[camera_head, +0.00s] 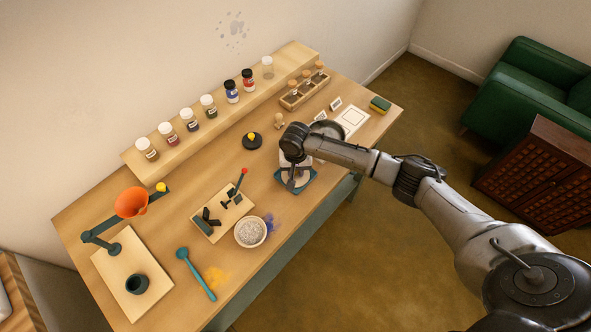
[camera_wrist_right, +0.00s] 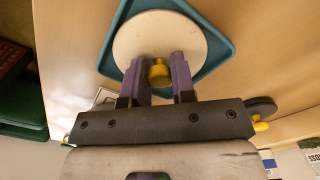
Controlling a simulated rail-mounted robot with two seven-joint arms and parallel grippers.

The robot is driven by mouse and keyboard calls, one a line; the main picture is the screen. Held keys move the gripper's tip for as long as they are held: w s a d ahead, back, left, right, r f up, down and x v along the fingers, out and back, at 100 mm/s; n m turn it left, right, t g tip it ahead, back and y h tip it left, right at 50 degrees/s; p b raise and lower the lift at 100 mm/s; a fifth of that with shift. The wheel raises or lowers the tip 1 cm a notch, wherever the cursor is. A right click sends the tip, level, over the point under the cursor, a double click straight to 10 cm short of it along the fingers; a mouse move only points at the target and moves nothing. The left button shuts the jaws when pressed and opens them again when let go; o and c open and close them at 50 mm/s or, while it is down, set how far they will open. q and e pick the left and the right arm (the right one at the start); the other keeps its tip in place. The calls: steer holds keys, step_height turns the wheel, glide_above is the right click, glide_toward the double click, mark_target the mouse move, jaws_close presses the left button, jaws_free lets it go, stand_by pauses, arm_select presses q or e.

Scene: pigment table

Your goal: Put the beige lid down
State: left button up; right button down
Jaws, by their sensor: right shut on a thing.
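The beige lid (camera_wrist_right: 135,36) is a pale round disc with a yellow knob (camera_wrist_right: 159,72). In the right wrist view my right gripper (camera_wrist_right: 160,74) has its purple fingers on both sides of the knob and is shut on it. The lid lies over a teal square tray (camera_wrist_right: 222,32), whose corners show around it. I cannot tell whether the lid touches the tray. In the head view my right gripper (camera_head: 291,184) is over the teal tray (camera_head: 306,188) near the table's front edge and partly hides the lid. My left gripper is not in view.
A black disc with a yellow knob (camera_head: 252,141) lies behind and left. Jars line the back shelf (camera_head: 222,112). A white square card (camera_head: 352,121) lies to the right.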

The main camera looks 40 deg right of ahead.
steer(key=c, duration=1.2)
jaws_free()
steer(key=shift+f, duration=0.1)
steer(key=shift+o, duration=1.3)
